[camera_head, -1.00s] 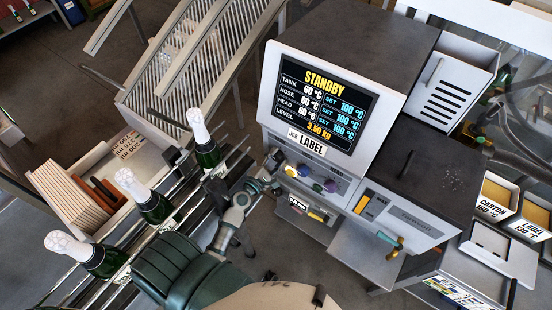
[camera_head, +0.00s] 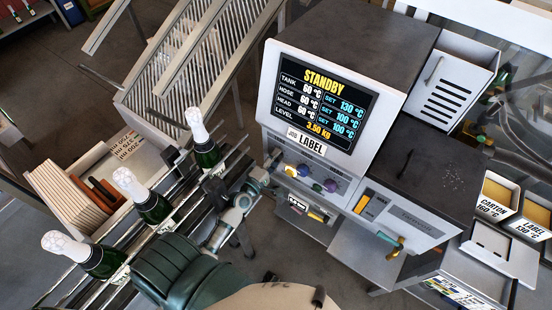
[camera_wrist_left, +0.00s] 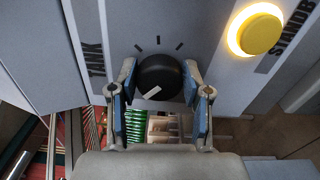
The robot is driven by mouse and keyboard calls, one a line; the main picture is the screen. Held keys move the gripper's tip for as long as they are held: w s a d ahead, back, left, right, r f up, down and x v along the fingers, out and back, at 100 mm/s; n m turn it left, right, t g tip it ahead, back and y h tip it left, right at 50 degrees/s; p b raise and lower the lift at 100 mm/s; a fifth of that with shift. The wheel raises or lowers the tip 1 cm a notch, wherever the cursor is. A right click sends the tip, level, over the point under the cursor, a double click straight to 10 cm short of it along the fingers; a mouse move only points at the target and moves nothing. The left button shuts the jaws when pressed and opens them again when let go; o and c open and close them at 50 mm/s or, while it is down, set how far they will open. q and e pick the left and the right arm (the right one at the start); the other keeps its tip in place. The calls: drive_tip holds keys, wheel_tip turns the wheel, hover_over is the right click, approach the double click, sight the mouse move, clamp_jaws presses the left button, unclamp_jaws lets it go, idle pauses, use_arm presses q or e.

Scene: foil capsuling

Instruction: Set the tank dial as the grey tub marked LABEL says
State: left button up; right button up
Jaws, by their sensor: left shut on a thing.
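The machine's screen (camera_head: 324,103) reads STANDBY, with TANK 60 °C, SET 130 °C; HOSE and HEAD both show SET 100 °C. The black TANK dial (camera_wrist_left: 159,78) sits between my left gripper's fingers in the left wrist view, its white pointer mark toward the lower left. My left gripper (camera_wrist_left: 158,92) is shut on this dial; in the head view the gripper (camera_head: 264,172) is at the panel's left end. The grey tub marked LABEL (camera_head: 529,229) reads 130 °C and stands at the far right. My right gripper is not in view.
A lit yellow STANDBY button (camera_wrist_left: 259,33) is right of the dial. More coloured knobs (camera_head: 304,171) line the panel. A tub marked CARTON 160 °C (camera_head: 492,208) stands beside the LABEL tub. Foil-topped bottles (camera_head: 151,201) stand on the rails at left.

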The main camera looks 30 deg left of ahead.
use_arm(q)
drive_tip(key=shift+s+f+m, duration=0.1)
drive_tip(key=shift+f+m, duration=0.2)
drive_tip(key=shift+m, duration=0.7)
drive_tip(key=o, duration=1.2)
drive_tip(key=shift+c, duration=0.2)
drive_tip(key=shift+a+r, duration=0.1)
drive_tip(key=s, duration=1.2)
drive_tip(key=shift+a, duration=0.45)
